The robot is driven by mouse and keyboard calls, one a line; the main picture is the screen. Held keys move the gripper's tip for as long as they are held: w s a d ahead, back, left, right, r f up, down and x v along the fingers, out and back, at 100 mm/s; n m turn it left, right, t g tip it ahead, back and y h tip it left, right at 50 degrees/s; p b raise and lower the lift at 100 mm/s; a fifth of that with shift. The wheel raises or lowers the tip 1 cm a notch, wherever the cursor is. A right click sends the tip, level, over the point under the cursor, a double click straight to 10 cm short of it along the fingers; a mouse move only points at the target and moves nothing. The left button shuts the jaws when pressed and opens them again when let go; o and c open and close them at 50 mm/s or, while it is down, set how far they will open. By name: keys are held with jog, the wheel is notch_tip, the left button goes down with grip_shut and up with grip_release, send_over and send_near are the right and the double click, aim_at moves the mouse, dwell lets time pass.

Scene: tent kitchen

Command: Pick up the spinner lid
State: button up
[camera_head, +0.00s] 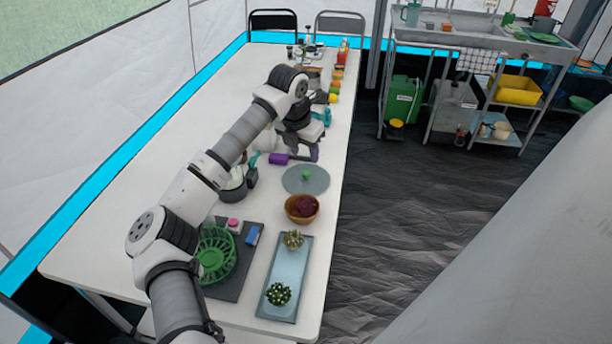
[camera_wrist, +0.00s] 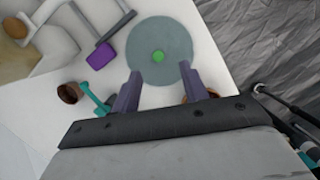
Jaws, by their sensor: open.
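The spinner lid (camera_head: 305,186) is a round grey translucent disc with a green knob (camera_head: 306,175). It lies flat on the white table near the right edge, behind the wooden bowl. In the wrist view the lid (camera_wrist: 172,36) is at top centre, its green knob (camera_wrist: 158,56) just beyond my fingertips. My gripper (camera_wrist: 160,72) is open and empty, its two purple-grey fingers apart and pointing toward the lid. In the head view my gripper (camera_head: 305,152) is above the table on the far side of the lid. I cannot tell its exact height.
A purple object (camera_head: 278,159) lies left of the lid. A wooden bowl (camera_head: 300,218) with dark red contents stands close in front. A green spinner basket (camera_head: 214,262) on a dark board and a blue tray (camera_head: 292,257) with plants are nearer. A pot (camera_head: 233,192) stands left.

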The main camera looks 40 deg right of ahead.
aim_at(306, 173)
jog(key=x, duration=0.3)
jog(key=shift+a+p+x, duration=0.2)
jog(key=shift+p+x, duration=0.4)
jog(key=shift+x, duration=0.7)
jog(key=shift+a+p+x, duration=0.2)
jog(key=shift+p+x, duration=0.4)
jog(key=shift+x, duration=0.7)
jog(key=shift+w+f, duration=0.1)
jog(key=shift+c, duration=0.4)
grip_shut()
